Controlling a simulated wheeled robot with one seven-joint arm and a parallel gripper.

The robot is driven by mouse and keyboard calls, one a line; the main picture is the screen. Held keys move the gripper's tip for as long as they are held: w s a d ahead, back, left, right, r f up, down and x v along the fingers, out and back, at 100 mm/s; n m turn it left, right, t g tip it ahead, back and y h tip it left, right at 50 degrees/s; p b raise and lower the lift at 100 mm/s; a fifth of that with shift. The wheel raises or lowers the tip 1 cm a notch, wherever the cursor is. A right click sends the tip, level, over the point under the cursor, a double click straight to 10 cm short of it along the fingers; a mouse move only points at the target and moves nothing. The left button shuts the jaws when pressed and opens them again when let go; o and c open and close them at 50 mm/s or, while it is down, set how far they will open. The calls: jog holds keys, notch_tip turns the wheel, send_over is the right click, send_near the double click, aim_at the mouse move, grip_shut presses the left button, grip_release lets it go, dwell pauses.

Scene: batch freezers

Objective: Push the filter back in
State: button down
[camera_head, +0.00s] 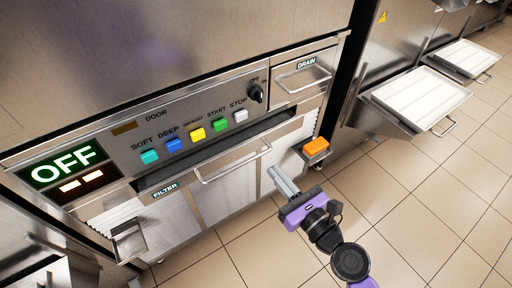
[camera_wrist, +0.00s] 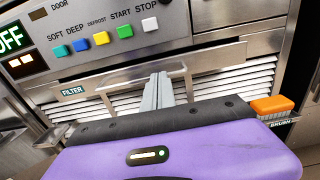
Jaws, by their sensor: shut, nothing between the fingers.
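The filter (camera_head: 215,187) is a wide steel front labelled FILTER, low on the freezer below the control panel. A bar handle (camera_head: 232,163) runs across it. A dark gap shows along its upper edge in the head view, and it appears to stand out from the freezer body. The filter also shows in the wrist view (camera_wrist: 215,60), with white louvres around and below it. My gripper (camera_head: 273,172) is shut and empty, pointing at the filter front near the right end of the handle. In the wrist view its fingertips (camera_wrist: 158,76) overlap the handle's span; I cannot tell whether they touch.
Above are coloured buttons (camera_head: 197,134), a knob (camera_head: 256,93) and a lit OFF display (camera_head: 64,165). A drain drawer (camera_head: 304,73) is at upper right. An orange brush (camera_head: 316,147) sits on a small holder right of the filter. Tiled floor (camera_head: 400,205) is clear at right.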

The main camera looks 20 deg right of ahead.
aim_at(250, 143)
jog(key=x, duration=0.9)
jog(key=shift+w+a, duration=0.1)
jog(key=shift+w, duration=0.2)
jog(key=shift+w, duration=0.15)
jog(key=shift+x, duration=1.2)
